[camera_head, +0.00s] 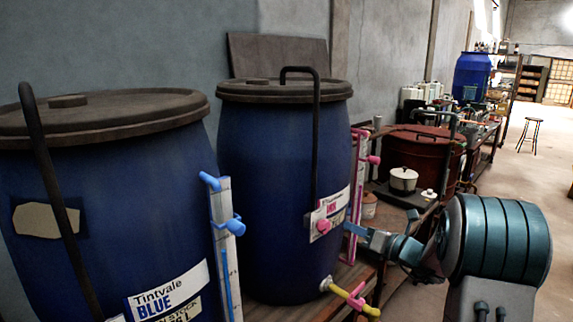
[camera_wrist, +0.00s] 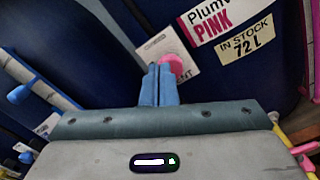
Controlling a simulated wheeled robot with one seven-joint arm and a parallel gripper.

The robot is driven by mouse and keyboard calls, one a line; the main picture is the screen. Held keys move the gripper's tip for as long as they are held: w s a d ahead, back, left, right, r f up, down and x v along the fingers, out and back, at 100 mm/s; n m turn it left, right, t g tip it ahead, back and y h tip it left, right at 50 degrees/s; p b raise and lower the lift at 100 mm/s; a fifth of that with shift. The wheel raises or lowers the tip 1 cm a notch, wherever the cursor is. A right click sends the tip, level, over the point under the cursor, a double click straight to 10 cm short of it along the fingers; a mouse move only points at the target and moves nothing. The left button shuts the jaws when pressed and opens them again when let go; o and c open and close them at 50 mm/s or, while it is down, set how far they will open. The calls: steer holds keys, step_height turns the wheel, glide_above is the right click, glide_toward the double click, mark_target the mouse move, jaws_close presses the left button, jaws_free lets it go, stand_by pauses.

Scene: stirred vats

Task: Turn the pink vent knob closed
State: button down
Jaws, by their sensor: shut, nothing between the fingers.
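The pink vent knob (camera_head: 322,226) sits on a small white plate on the front of the blue vat (camera_head: 270,180) labelled PINK. In the wrist view the pink knob (camera_wrist: 174,66) shows just behind and to the right of my fingertips, partly hidden by them. My gripper (camera_head: 348,228) points left at the plate from the right side of the vat. In the wrist view my gripper (camera_wrist: 160,70) has its two blue fingers together with nothing between them. The tips look very close to the knob; whether they touch it I cannot tell.
A second vat (camera_head: 120,200), labelled BLUE, stands at the left with a blue-fitted gauge (camera_head: 227,230). A pink-fitted gauge (camera_head: 358,190) stands right of the pink vat, and a yellow tap with a pink handle (camera_head: 356,300) sticks out low. The floor at the right is open.

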mark_target(324, 227)
steer(key=x, duration=0.6)
steer(key=shift+a, duration=0.25)
steer(key=shift+f, duration=0.3)
stand_by(0.4)
steer(key=shift+w+d+f, duration=0.1)
steer(key=shift+w+d, duration=0.1)
steer(key=shift+w+d+f, duration=0.45)
steer(key=shift+w+d, duration=0.05)
steer(key=shift+w, duration=0.05)
steer(key=shift+w+d+f, duration=0.1)
steer(key=shift+f, duration=0.15)
stand_by(0.5)
steer(key=shift+r, duration=0.1)
